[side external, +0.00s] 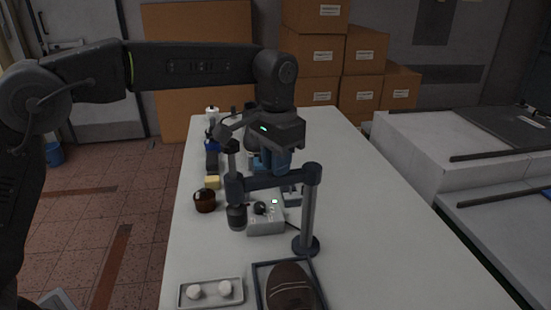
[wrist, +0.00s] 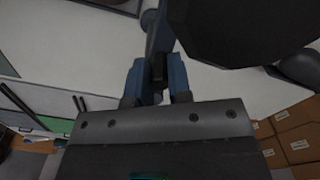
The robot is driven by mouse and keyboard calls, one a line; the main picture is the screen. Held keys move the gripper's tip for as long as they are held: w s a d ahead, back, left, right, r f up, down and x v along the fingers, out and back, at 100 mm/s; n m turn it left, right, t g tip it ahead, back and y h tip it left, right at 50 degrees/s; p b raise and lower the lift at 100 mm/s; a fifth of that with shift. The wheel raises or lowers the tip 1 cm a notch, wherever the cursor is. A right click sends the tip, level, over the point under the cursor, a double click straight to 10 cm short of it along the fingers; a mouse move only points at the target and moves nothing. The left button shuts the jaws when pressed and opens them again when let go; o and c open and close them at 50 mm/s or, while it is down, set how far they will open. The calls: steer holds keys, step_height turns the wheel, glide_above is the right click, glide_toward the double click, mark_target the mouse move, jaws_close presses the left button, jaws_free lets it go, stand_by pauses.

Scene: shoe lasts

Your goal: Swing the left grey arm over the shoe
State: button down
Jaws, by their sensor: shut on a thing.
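The grey arm (side external: 270,183) runs level from the top of an upright post (side external: 309,215) leftward to a dark cylindrical head (side external: 237,215). The brown shoe (side external: 288,288) lies in a dark-rimmed tray (side external: 262,290) at the near edge, in front of the post; the arm is not above it. My gripper (side external: 274,163) is at the middle of the grey arm, its blue fingers pointing down. In the wrist view my gripper (wrist: 159,78) is shut on a dark part at the grey arm (wrist: 160,35). The exact contact is hidden in the side view.
A grey control box (side external: 266,220) with a black knob stands below the arm. A small tray (side external: 211,292) with two white pieces lies left of the shoe. The table's right side is clear.

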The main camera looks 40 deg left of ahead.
mark_target(307, 177)
steer(key=d+n, duration=0.2)
steer(key=n, duration=0.1)
steer(key=s+d+n, duration=0.1)
steer(key=d+n, duration=0.1)
steer(key=n, duration=0.1)
steer(key=d+n, duration=0.2)
steer(key=n, duration=0.1)
steer(key=shift+s, duration=0.3)
steer(key=shift+w+d+n, duration=0.2)
steer(key=shift+d+n, duration=0.4)
steer(key=shift+n, duration=0.6)
steer(key=c, duration=1.1)
jaws_free()
steer(key=shift+o, duration=0.2)
